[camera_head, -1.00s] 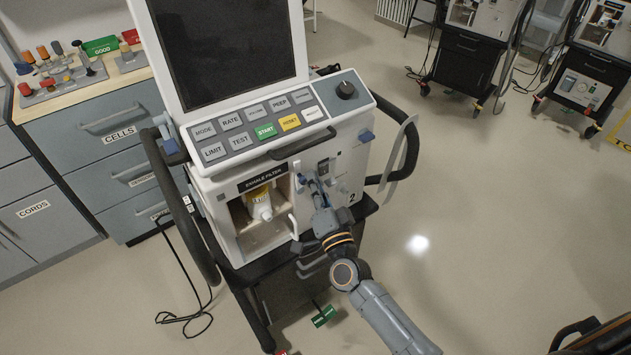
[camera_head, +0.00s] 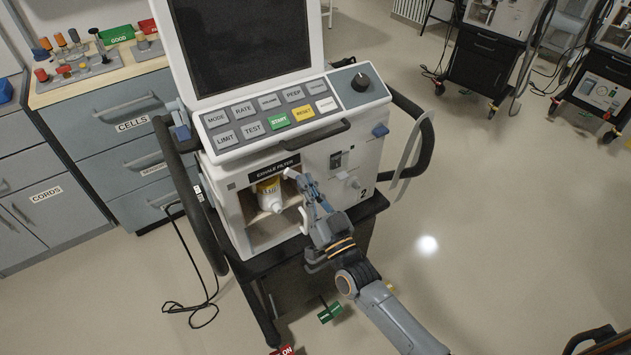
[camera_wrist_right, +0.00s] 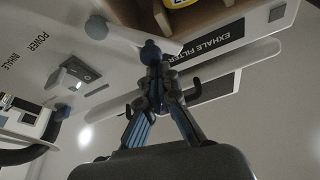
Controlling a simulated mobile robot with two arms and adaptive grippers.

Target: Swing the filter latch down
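The exhale filter (camera_head: 270,197), white with a yellow label, sits in the open bay under the EXHALE FILTER label on the ventilator's front. The latch (camera_head: 290,172) is a pale lever at the bay's upper right corner, largely hidden by my gripper. In the wrist view a pale lever (camera_wrist_right: 112,32) ends in a dark blue ball just beyond my fingertips. My right gripper (camera_head: 303,182) is at the latch, its fingers closed together; it also shows in the wrist view (camera_wrist_right: 157,72). The fingertips touch or nearly touch the ball; no grip on it is clear. My left gripper is out of view.
The ventilator (camera_head: 235,170) stands on a dark cart with side rails (camera_head: 425,145). A drawer cabinet (camera_head: 140,125) is at the left, and a black cable (camera_head: 195,305) lies on the floor. Other ventilators stand at the back right.

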